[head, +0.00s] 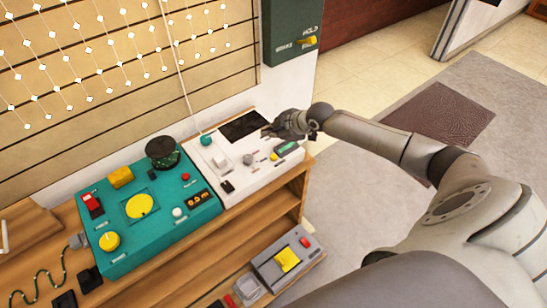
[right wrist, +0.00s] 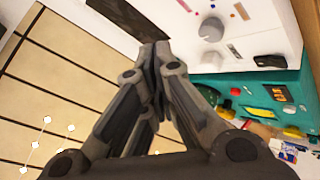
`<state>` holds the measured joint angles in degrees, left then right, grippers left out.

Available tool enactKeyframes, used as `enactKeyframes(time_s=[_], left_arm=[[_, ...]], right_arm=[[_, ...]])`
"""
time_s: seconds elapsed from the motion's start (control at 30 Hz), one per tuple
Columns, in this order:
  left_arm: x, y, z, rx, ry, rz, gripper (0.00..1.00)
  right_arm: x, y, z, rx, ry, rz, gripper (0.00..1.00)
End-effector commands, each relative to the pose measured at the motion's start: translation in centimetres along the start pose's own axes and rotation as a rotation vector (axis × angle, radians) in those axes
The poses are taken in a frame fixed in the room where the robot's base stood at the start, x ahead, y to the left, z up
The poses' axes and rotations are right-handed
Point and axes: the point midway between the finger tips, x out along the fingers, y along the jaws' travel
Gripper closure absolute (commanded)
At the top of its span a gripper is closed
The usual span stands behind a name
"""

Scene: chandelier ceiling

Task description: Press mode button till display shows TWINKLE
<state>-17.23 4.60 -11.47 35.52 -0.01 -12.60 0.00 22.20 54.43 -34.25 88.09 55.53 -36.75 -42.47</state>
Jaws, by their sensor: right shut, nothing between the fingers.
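A white control panel (head: 243,188) stands on the wooden bench. It has a black display (head: 243,126) at its back, with no readable text. A grey knob (head: 248,159), a green piece (head: 286,149) and several small coloured buttons sit on it; I cannot tell which is the mode button. My right gripper (head: 268,131) is shut and empty, over the panel's back right part beside the display. In the right wrist view, its closed fingertips (right wrist: 157,48) overlap the panel near the display (right wrist: 118,14); contact cannot be told. My left gripper is not in view.
A teal control box (head: 165,228) with yellow knobs and a dark round drum (head: 162,152) adjoins the panel on the left. A green wall box (head: 290,35) with a yellow lever hangs behind. A grey unit (head: 268,268) sits on the lower shelf. Floor on the right is open.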

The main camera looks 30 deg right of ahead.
Motion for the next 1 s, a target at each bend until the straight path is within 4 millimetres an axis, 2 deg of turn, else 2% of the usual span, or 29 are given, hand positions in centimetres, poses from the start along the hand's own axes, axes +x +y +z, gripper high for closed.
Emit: enactKeyframes(time_s=[0.03,0.47,0.7,1.0], left_arm=[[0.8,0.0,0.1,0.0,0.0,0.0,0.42],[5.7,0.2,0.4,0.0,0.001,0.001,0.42],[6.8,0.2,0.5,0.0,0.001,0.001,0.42],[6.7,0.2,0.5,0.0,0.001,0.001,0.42]], right_arm=[[0.6,-0.5,0.5,0.0,0.0,0.0,1.0],[4.2,-3.1,3.1,0.0,-0.001,0.0,1.0],[5.5,-4.0,4.0,0.0,0.0,0.001,1.0],[5.6,-4.0,4.0,0.0,0.0,0.0,1.0]])
